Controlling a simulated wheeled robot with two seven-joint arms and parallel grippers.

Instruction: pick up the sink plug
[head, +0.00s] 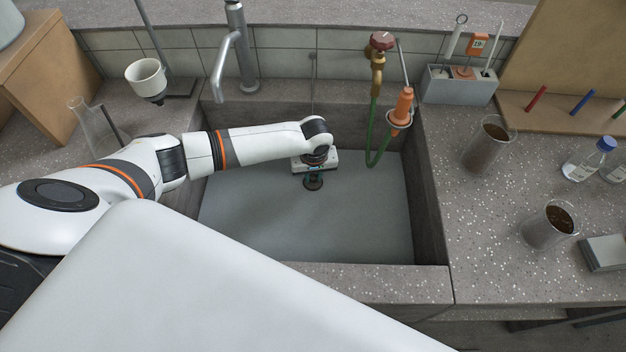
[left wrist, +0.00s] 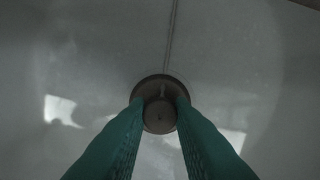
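The sink plug (head: 313,183) is a dark round disc low in the sink basin. In the left wrist view the sink plug (left wrist: 160,83) shows from above, with a round knob on top and a thin chain leading away upward. My left gripper (head: 315,178) reaches down into the basin right above it. In the left wrist view the green fingers of my left gripper (left wrist: 160,106) are on both sides of the knob, and the knob fills the gap between them. Whether the plug is clear of the floor I cannot tell. My right gripper is not in view.
The basin floor (head: 300,232) is otherwise bare, with stone walls around it. A grey faucet (head: 232,50) stands behind, and a green hose (head: 374,130) hangs at the back right. Brown-filled beakers (head: 487,147) stand on the right counter, a glass flask (head: 97,125) on the left.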

